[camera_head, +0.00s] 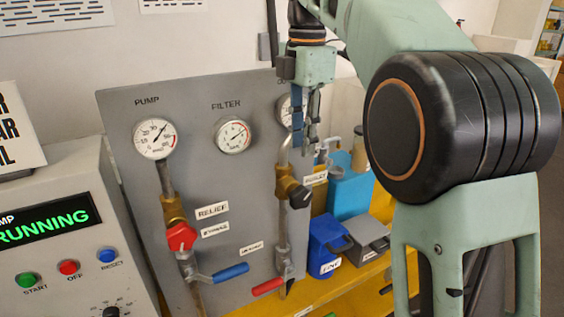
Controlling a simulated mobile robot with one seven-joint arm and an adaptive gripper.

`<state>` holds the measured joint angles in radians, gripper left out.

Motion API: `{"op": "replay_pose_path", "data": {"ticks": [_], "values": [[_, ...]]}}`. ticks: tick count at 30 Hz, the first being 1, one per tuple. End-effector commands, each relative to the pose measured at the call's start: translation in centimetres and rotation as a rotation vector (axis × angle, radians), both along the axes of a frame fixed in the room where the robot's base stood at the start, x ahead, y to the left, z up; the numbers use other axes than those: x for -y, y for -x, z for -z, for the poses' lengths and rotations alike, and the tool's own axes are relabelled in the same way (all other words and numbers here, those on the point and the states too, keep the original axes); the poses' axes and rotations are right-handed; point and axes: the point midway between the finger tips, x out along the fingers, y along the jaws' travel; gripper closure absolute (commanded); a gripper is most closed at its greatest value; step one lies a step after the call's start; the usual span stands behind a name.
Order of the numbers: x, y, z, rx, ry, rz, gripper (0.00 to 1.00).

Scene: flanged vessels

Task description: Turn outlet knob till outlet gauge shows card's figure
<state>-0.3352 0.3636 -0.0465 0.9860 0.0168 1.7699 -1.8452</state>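The grey panel (215,180) carries a pump gauge (154,139), a filter gauge (233,135) and a third gauge (284,112) at its right edge. My arm covers most of the third gauge and its label, so I cannot read it. A black knob (299,196) sits on a brass valve below that gauge, beside a small white label. My gripper (311,143) hangs pointing down in front of the panel's right edge, above the black knob and apart from it. Its fingers are too small to judge. I see no card with a readable figure.
A red knob (181,237) sits by the RELIEF label. Blue (230,272) and red (268,287) lever handles stick out below. The pump console (60,230) reads RUNNING at left. A cut-off sign (18,130) stands on it. Blue and grey containers (328,245) crowd the yellow shelf.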

Motion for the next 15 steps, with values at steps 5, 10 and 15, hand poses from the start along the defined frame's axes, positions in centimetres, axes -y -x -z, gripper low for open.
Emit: {"op": "replay_pose_path", "data": {"ticks": [5,10,15], "values": [[-0.4,0.3,0.8,-0.026,0.009,-0.027,0.76],[-0.4,0.4,3.4,-0.025,0.007,-0.027,0.76],[-0.4,0.4,6.7,-0.026,0.008,-0.027,0.76]]}}
